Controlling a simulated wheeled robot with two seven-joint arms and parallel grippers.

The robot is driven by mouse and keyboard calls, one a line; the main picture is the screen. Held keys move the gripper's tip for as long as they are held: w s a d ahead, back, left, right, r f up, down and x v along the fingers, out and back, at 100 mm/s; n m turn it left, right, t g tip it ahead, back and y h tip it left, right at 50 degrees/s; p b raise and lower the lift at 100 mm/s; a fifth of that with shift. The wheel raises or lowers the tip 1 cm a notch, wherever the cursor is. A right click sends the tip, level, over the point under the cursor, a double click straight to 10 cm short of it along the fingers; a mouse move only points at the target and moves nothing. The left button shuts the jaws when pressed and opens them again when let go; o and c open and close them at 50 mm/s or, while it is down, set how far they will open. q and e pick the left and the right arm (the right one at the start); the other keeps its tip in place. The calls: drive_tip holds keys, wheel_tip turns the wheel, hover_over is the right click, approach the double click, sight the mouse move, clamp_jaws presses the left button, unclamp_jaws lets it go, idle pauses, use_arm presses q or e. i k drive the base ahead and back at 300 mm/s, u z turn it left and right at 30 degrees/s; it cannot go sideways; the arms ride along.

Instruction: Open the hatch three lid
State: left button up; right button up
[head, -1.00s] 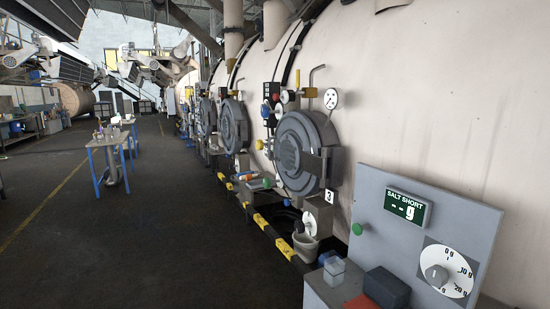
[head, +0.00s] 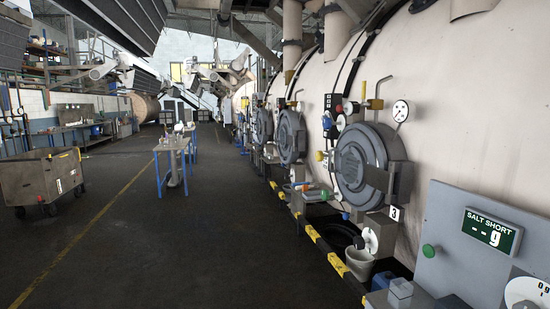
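The hatch three lid (head: 362,163) is a round grey disc on the side of the long cream vessel (head: 470,110), right of centre in the head view. It looks shut, seated in its frame. A white plate with the number 3 (head: 394,213) sits just below it at the right. A round gauge (head: 400,111) is above the lid. Two more grey round hatches, the nearer one (head: 291,136) and a farther one (head: 264,125), stand farther along the vessel. Neither of my grippers shows in the head view.
A grey panel reading SALT SHORT (head: 492,231) stands at the near right. A pale bucket (head: 359,264) is below the lid, near a yellow-black floor edge (head: 322,244). A blue-legged table (head: 174,155) and a wheeled cart (head: 42,180) stand left. The dark floor between is open.

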sight(374, 180)
drive_tip(key=u, duration=0.5)
drive_tip(key=i, duration=1.55)
drive_tip(key=z, duration=0.6)
drive_tip(key=i, duration=1.4)
drive_tip(key=z, duration=0.8)
